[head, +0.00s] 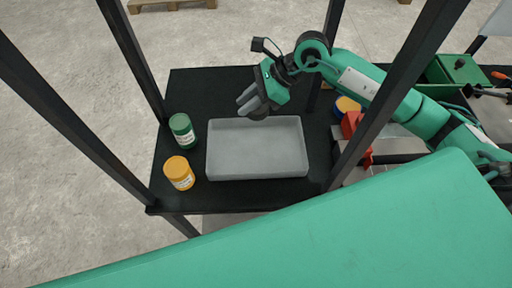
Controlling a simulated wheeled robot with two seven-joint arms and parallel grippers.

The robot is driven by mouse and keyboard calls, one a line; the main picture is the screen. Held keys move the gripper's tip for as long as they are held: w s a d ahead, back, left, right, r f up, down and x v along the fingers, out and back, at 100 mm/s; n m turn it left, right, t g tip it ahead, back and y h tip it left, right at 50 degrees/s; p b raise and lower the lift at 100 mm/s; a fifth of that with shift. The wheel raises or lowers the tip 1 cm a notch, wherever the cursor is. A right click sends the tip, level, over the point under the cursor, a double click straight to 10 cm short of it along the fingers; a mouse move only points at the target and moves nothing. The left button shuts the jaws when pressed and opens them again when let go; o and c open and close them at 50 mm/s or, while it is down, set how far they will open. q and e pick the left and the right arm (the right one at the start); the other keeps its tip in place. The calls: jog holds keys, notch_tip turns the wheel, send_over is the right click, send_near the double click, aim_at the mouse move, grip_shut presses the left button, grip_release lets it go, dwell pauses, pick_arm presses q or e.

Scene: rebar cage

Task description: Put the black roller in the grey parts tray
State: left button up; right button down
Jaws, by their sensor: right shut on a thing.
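The grey parts tray (256,172) lies on the black shelf inside the dark frame, and its visible floor is bare. My right gripper (250,102) reaches in from the right and is above the tray's back edge, left of its middle. It is shut on a dark, rounded thing, the black roller (259,112), which is partly hidden by the grey fingers. The roller appears over the tray's back rim; I cannot tell how high it is above it. My left gripper is not in view.
A green jar (182,132) and an orange jar (179,173) stand left of the tray. Dark posts (395,90) rise around the shelf, one between the tray and my right arm. Red and yellow-blue items sit at the right. A green bin (462,70) is farther right.

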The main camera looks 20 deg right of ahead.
aim_at(247, 115)
jog(key=shift+a+r, duration=0.1)
notch_tip(247, 115, down, 5)
jog(key=shift+r+p, duration=0.1)
jog(key=shift+p, duration=1)
notch_tip(247, 115, down, 10)
jog(key=p, duration=0.2)
jog(key=shift+r+p, duration=0.1)
jog(key=shift+p, duration=0.3)
notch_tip(247, 115, down, 4)
jog(key=shift+f+p, duration=0.25)
jog(key=shift+p, duration=0.35)
jog(key=shift+f, duration=0.25)
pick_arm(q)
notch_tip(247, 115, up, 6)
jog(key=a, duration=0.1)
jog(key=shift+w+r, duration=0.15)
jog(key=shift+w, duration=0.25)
